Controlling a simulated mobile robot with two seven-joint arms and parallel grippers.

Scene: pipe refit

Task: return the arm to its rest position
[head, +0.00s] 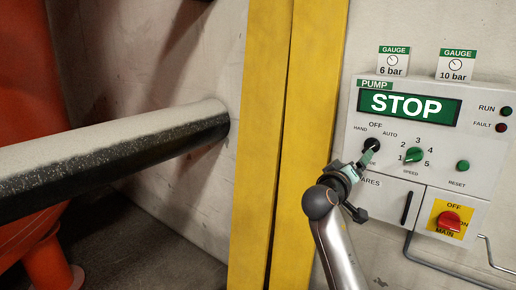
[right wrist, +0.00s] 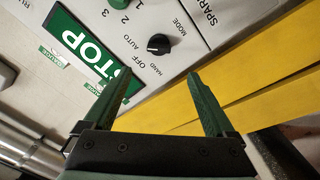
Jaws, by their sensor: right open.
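My right gripper (head: 370,152) is in front of the pump control panel (head: 483,112), by the mode knob (head: 371,143). In the right wrist view the two green fingers of the right gripper (right wrist: 158,76) are spread apart with nothing between them. The black mode knob (right wrist: 159,44) lies beyond the fingertips, apart from them, with OFF, HAND and AUTO printed around it. In the head view the gripper partly covers the knob and its labels. My right arm (head: 338,245) comes up from the bottom. My left gripper is not in view.
The panel also has a green speed knob (head: 413,155), a green reset button (head: 462,166) and a red main switch (head: 449,220). A yellow post (head: 262,130) stands left of the arm. A thick grey pipe (head: 120,150) meets the wall further left.

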